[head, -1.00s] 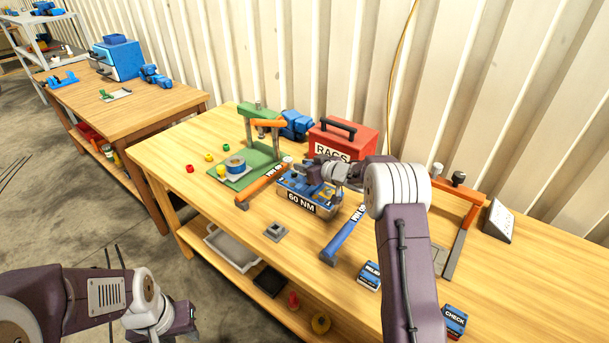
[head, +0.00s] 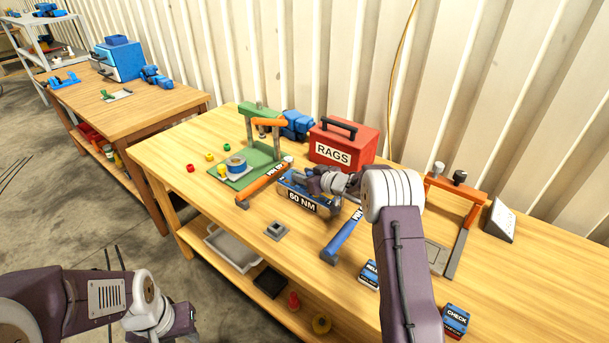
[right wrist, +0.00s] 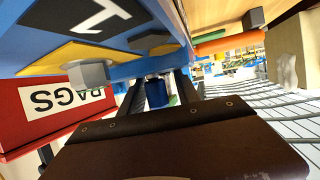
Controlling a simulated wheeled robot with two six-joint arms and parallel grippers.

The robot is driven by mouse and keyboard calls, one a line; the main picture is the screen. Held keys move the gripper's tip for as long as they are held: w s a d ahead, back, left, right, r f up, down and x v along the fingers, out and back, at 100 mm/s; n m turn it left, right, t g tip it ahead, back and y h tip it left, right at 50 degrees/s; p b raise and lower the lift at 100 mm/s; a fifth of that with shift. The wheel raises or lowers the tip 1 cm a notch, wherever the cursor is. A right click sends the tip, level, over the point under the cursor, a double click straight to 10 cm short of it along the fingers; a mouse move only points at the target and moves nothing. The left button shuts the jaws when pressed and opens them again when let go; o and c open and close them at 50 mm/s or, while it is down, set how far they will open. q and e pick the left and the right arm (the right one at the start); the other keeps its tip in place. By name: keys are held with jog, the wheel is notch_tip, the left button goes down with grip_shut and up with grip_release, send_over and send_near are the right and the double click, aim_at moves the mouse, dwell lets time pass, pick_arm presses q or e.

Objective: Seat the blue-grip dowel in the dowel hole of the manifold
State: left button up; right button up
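The manifold (head: 301,201) is a blue block labelled "60 NM" on the middle of the bench. My right gripper (head: 318,183) is low over its top, and the gripper body hides part of it. In the right wrist view, a blue cylinder, the grip of the blue-grip dowel (right wrist: 157,94), sits between the two dark fingers, which appear closed on it. The manifold's blue and yellow face (right wrist: 95,45) is close beside the fingers there. The dowel's lower end and the dowel hole are hidden. My left gripper (head: 178,325) is at the lower left, off the bench, its fingers not clear.
A red RAGS box (head: 343,146) stands behind the manifold. An orange-handled tool (head: 264,185) lies to its left, a blue-handled one (head: 343,237) to its right. A green press stand (head: 262,165) is further left. A small grey block (head: 277,230) sits in front.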

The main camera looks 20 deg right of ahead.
jog(key=shift+d+f, duration=0.15)
jog(key=shift+d, duration=0.05)
jog(key=shift+r, duration=0.25)
jog(key=v, duration=1.2)
jog(key=shift+r, duration=0.1)
